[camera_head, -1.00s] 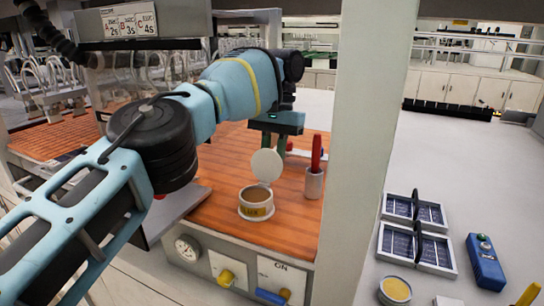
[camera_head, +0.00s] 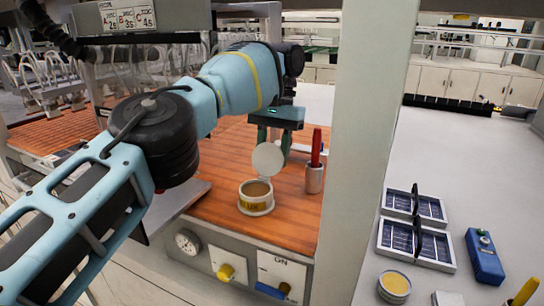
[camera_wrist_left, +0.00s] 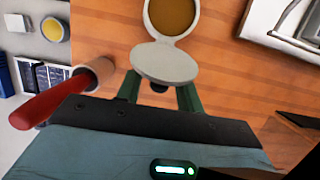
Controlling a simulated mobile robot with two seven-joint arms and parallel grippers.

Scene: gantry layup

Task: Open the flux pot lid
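The flux pot (camera_head: 256,205) is a small white round pot with a yellow label, standing on the orange-brown wooden bench top. Its round pale lid (camera_head: 267,160) stands up at the pot's back edge, so the pot is open and its tan contents show. The wrist view also shows the pot's tan contents (camera_wrist_left: 174,14) and the lid (camera_wrist_left: 164,62). My left gripper (camera_head: 274,138) is just behind and above the lid, with its green fingers apart and nothing between them. The lid covers part of the fingertips in the wrist view. My right gripper is not in view.
A metal cup (camera_head: 314,180) with a red-handled tool (camera_head: 316,148) stands right of the pot. A pale upright post (camera_head: 352,150) rises to its right. Beyond it, the white table holds dark panels (camera_head: 416,238), a blue device (camera_head: 485,256) and a yellow-filled dish (camera_head: 394,284).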

